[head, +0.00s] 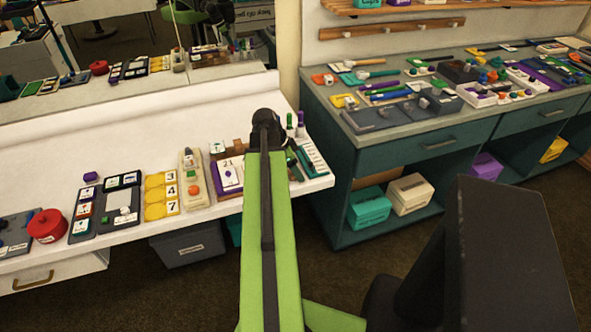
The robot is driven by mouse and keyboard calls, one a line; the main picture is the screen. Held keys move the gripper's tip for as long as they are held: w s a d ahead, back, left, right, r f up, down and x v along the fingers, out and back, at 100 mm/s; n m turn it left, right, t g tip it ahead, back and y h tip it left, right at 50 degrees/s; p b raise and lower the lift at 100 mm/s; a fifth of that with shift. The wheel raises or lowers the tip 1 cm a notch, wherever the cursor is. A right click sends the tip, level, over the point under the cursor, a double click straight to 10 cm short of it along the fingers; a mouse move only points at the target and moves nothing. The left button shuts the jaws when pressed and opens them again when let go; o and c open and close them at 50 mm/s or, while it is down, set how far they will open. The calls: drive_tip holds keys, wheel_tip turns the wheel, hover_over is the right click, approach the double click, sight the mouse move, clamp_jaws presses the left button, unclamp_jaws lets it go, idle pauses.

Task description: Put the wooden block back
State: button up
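My green arm reaches forward over the white counter (150,128), ending in view at a dark joint. My gripper is not visible; the arm link hides what lies behind it. I cannot pick out the wooden block for certain. A brown wooden-looking piece (238,146) stands at the back of the counter, just left of my arm and behind a purple tray (223,186). A part of that area is covered by my arm.
Left along the counter are yellow number cards (161,195), a beige holder (192,180), a grey tray (119,214) and a red round pot (47,226). A teal bench (420,149) crowded with props stands right. A mirror (110,50) backs the counter. Dark floor is free between.

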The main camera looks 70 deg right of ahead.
drive_tip(key=p+v, duration=1.1)
drive_tip(key=v, duration=0.1)
drive_tip(key=shift+w+r, duration=0.1)
drive_tip(key=shift+r, duration=0.05)
